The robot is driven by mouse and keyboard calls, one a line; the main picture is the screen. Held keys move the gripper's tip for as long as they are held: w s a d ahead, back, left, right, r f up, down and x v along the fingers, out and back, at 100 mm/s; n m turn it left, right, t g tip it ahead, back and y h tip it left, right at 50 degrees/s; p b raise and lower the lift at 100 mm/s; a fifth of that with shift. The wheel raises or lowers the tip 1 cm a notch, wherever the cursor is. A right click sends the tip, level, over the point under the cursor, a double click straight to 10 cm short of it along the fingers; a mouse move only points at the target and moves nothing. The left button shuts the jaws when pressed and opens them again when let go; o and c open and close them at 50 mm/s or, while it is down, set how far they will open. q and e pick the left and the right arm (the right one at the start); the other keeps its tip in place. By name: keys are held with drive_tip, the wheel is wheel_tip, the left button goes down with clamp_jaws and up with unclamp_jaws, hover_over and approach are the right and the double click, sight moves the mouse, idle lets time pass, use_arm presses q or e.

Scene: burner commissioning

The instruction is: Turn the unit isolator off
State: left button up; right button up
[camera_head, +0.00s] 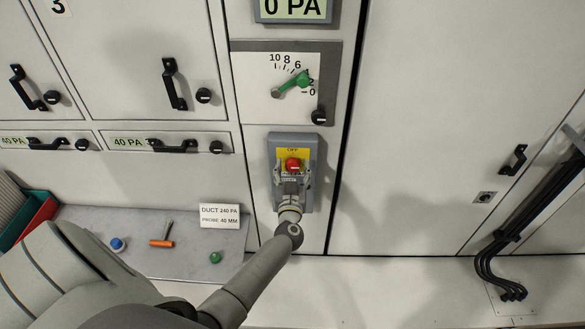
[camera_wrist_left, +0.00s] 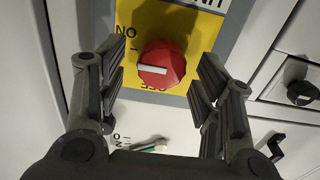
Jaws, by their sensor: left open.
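The unit isolator is a grey box (camera_head: 308,150) with a yellow plate (camera_head: 280,154) and a red knob (camera_head: 292,164) on the front panel. In the left wrist view the red knob (camera_wrist_left: 162,62) sits between my fingers. Its white mark lies roughly sideways, one end towards the ON side at left; the upside-down OFF label is below the knob. My left gripper (camera_head: 291,172) is open in front of the isolator; in the wrist view its fingers (camera_wrist_left: 160,85) stand either side of the knob with visible gaps. My right gripper is not in view.
Above the isolator is a dial plate with a green lever (camera_head: 293,83) and a black knob (camera_head: 319,116). At left a grey shelf (camera_head: 185,262) carries a blue knob (camera_head: 117,244), an orange-handled tool (camera_head: 161,243) and a green knob (camera_head: 215,258). Black cables (camera_head: 487,265) run at right.

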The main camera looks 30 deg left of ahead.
use_arm(q)
drive_tip(key=shift+w+a, duration=0.35)
drive_tip(key=shift+w, duration=0.15)
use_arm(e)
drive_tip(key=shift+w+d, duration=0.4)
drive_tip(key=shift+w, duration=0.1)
use_arm(q)
drive_tip(key=c, duration=1)
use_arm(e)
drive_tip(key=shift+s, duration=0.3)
